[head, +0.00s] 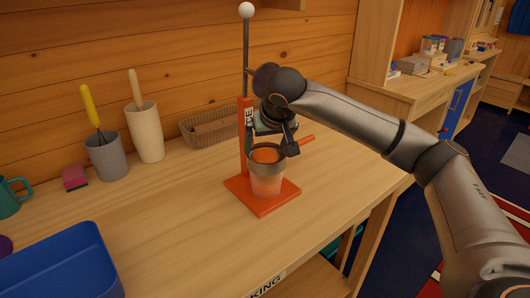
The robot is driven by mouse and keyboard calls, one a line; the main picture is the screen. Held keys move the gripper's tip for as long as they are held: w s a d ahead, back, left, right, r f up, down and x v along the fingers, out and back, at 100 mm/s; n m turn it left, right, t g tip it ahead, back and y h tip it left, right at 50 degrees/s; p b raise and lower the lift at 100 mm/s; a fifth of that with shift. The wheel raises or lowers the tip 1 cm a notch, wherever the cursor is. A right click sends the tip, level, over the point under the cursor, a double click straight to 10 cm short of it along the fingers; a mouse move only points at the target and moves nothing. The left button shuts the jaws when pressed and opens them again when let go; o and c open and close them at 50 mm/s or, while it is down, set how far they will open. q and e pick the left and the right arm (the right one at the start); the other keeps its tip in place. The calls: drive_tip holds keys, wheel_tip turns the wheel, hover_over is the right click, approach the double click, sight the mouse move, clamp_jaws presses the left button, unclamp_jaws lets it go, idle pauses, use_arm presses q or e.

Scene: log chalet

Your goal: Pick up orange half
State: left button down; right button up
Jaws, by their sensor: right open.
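An orange-red juice press (243,140) with a tall grey rod and white knob stands on the wooden table. A translucent cup (264,181) sits upright on its base. Something orange (266,155) shows at the cup's top; I cannot tell whether it is the orange half or juice. My right gripper (288,148) is open and pointing down at the cup's upper right rim, in front of part of the press. I cannot tell whether it touches the cup or the orange thing. My left gripper is out of view.
A blue tray (75,262) lies at the front left. A grey cup (106,160) with a yellow-handled whisk, a cream cup (145,135), a pink block (75,177), a teal mug (10,198) and a wicker basket (207,128) line the back. The table's front middle is clear.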

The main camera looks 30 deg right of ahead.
drive_tip(key=shift+w+f, duration=0.1)
drive_tip(key=shift+f, duration=0.15)
drive_tip(key=shift+c, duration=0.3)
drive_tip(key=shift+f, duration=0.1)
drive_tip(key=c, duration=0.5)
drive_tip(key=shift+d+f, duration=0.1)
drive_tip(key=c, duration=0.9)
